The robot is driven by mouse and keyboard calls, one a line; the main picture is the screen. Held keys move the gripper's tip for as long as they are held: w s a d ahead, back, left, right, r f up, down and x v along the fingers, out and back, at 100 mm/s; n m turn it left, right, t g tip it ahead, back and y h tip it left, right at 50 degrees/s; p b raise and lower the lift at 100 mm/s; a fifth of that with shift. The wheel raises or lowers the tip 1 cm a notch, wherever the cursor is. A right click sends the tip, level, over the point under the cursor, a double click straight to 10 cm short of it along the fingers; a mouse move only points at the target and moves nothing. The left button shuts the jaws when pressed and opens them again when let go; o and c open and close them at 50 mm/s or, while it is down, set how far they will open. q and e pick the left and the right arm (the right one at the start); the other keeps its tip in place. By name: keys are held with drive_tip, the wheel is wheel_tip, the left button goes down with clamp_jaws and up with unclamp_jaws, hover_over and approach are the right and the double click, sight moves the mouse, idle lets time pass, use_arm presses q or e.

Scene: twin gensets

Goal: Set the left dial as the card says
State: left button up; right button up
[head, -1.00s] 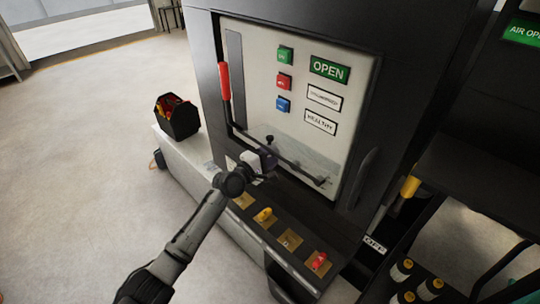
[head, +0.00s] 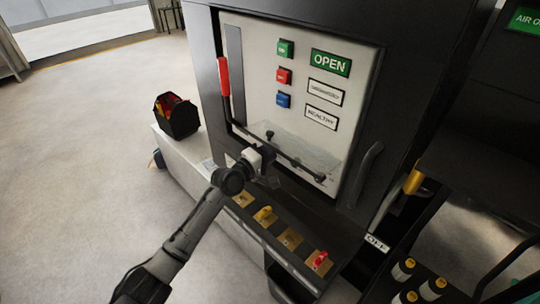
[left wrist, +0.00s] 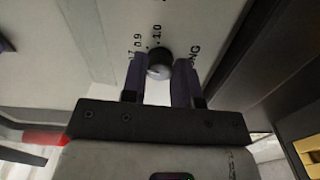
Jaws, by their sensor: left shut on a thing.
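In the left wrist view, a round dark knob with a pale face (left wrist: 159,64) sits on a light panel, with printed marks including 0.9 and 1.0 around it. My left gripper (left wrist: 161,80) has its two dark purple fingers on either side of this knob and is shut on it. In the head view my left gripper (head: 268,158) is at the lower edge of the white cabinet panel (head: 262,60), and its fingers and wrist hide the dial there. I cannot make out a card with a setting. My right gripper is not in view.
The panel carries a red-handled lever (head: 223,76), green (head: 285,48), red (head: 283,75) and blue (head: 283,100) buttons, and signs such as OPEN (head: 330,65). A black toolbox (head: 176,116) stands left.

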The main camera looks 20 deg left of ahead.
use_arm(q)
drive_tip(key=shift+m+b, duration=2.45)
drive_tip(key=shift+m, duration=3.95)
drive_tip(key=o, duration=0.9)
